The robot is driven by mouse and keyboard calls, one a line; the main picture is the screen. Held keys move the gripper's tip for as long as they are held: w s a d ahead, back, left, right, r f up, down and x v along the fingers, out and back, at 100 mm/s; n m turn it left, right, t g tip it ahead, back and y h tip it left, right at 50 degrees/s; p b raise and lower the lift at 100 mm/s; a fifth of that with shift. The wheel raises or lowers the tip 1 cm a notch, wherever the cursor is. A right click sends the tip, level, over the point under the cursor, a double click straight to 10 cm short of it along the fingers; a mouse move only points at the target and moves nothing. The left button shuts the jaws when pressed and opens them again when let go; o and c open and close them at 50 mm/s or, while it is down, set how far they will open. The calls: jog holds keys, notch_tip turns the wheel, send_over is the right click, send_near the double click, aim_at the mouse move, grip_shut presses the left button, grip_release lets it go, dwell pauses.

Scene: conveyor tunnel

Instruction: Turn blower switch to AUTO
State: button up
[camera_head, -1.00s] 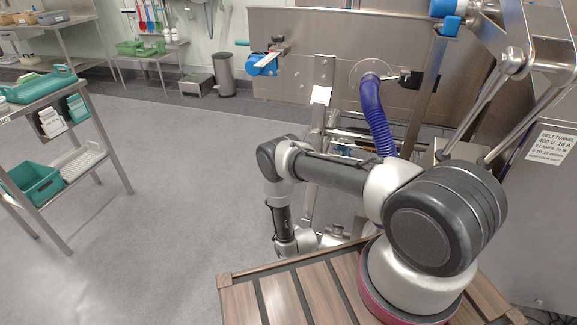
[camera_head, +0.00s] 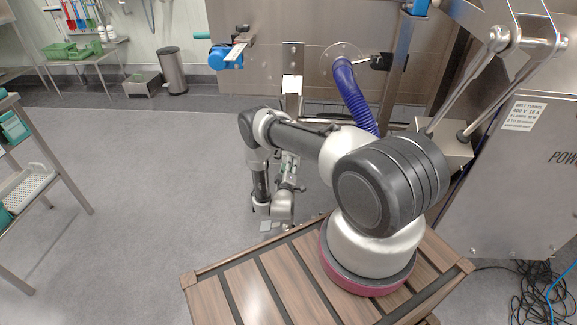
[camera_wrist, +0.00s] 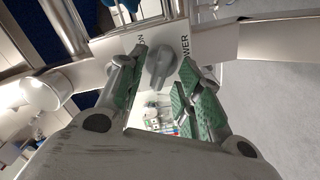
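In the wrist view, a grey blower switch knob (camera_wrist: 161,66) stands out from a pale label plate (camera_wrist: 210,45). Partly covered lettering beside it reads "OWER" on the right and ends in "N" on the left. My gripper (camera_wrist: 164,62) is open, with its green-padded fingers on either side of the knob. The knob lies between the fingertips; I see gaps, and no clear contact. The AUTO marking cannot be read. In the head view the switch cannot be made out, and the gripper is hard to tell from my folded wrist.
Metal rails (camera_wrist: 285,18) cross near the plate in the wrist view. In the head view, a blue ribbed hose (camera_head: 353,97) and a steel cabinet (camera_head: 515,170) stand beside my arm. Loose cables (camera_head: 535,295) lie at the lower right. The grey floor (camera_head: 140,200) at left is clear.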

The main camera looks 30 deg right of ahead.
jog(key=shift+w+d, duration=0.25)
jog(key=shift+w, duration=0.1)
grip_shut()
jog(key=shift+m, duration=0.3)
jog(key=m, duration=1.1)
jog(key=shift+s+d+r, duration=0.1)
jog(key=shift+s+d, duration=0.05)
dwell(0.4)
